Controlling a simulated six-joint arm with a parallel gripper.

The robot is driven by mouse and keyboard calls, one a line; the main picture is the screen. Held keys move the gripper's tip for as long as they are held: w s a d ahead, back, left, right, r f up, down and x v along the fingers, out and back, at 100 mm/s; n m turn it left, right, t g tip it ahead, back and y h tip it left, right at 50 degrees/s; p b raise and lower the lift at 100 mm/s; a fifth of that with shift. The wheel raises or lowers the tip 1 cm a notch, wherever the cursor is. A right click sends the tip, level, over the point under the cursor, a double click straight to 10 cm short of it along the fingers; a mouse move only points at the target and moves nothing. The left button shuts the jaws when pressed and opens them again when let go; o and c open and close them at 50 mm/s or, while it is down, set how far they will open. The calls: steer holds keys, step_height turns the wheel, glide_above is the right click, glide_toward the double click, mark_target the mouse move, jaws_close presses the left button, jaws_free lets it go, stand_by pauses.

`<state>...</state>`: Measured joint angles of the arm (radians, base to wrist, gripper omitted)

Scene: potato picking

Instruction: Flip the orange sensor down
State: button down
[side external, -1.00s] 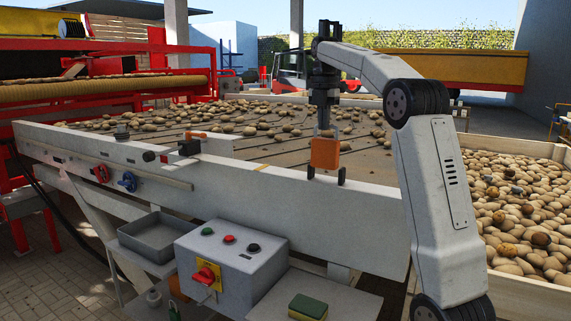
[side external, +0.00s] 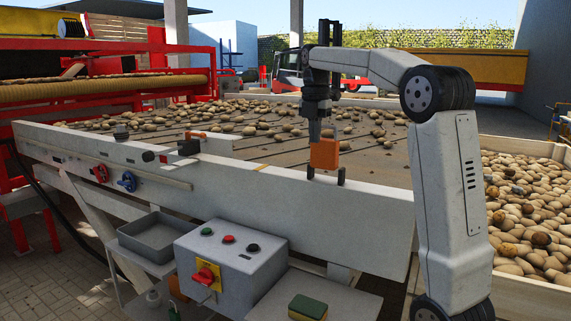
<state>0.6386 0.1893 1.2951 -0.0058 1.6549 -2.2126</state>
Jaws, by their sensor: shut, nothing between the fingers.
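The orange sensor (side external: 324,155) is a flat block standing upright between two dark posts on the top edge of the long grey side panel (side external: 250,188). My gripper (side external: 315,140) points down just left of the sensor's upper left edge. Its fingers are shut with nothing held. Whether the fingertips touch the sensor I cannot tell from this angle.
Potatoes (side external: 262,128) lie across the conveyor table behind the panel. A smaller orange part (side external: 196,134) sits farther left on the edge. A control box (side external: 231,262) with buttons, a grey tray (side external: 158,236) and a green-topped sponge (side external: 308,307) are in front. A potato crate (side external: 535,270) stands at right.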

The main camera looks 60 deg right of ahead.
steer(key=a+f+h, duration=0.3)
steer(key=f+h, duration=0.1)
steer(key=f, duration=0.4)
steer(key=a+f+h, duration=0.3)
steer(key=f+h, duration=0.1)
steer(key=f, duration=0.4)
steer(key=v, duration=1)
steer(key=a+f+m+t+y, duration=0.1)
steer(key=a+f+m+y, duration=0.3)
steer(key=f, duration=0.7)
steer(key=shift+s+a+m, duration=0.25)
steer(key=shift+a+m, duration=0.55)
steer(key=shift+a, duration=0.1)
steer(key=shift+f, duration=0.15)
